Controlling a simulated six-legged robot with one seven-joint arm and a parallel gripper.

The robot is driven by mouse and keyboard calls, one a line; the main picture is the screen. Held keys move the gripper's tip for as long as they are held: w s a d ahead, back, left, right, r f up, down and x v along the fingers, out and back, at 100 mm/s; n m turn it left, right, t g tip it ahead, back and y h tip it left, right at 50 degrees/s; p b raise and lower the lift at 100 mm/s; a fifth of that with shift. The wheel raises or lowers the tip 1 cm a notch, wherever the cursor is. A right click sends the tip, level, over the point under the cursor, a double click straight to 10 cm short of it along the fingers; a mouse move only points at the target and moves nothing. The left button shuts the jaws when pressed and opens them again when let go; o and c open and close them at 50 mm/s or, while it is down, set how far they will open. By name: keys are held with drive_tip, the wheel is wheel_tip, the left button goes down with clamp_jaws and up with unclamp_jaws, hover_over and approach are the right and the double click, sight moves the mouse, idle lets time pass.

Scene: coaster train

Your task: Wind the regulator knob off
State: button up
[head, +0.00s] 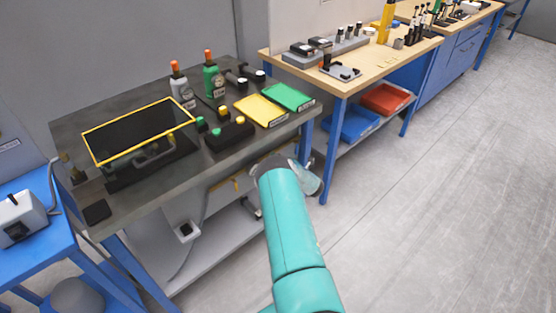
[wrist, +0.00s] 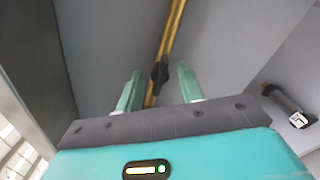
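In the wrist view a small black knob-like part (wrist: 159,76), which looks like the regulator knob, sits on a brass-yellow pipe (wrist: 172,32). My gripper (wrist: 159,78) is open, with one teal finger on each side of the black part and a gap visible on both sides. I cannot tell from this view how far the part lies beyond the fingertips. In the head view my arm reaches to the front edge of the grey workbench (head: 85,190). The knob is hidden there.
A dark cylinder with a white end (wrist: 290,105) is at the right in the wrist view. On the bench are a yellow-framed dark panel (head: 140,130), bottles (head: 213,80), a black button box (head: 230,133) and yellow and green trays (head: 290,97). The floor at right is clear.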

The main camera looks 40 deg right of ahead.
drive_tip(key=shift+s, duration=0.1)
drive_tip(key=s, duration=1.3)
drive_tip(key=shift+s+d, duration=0.2)
drive_tip(key=shift+s, duration=0.15)
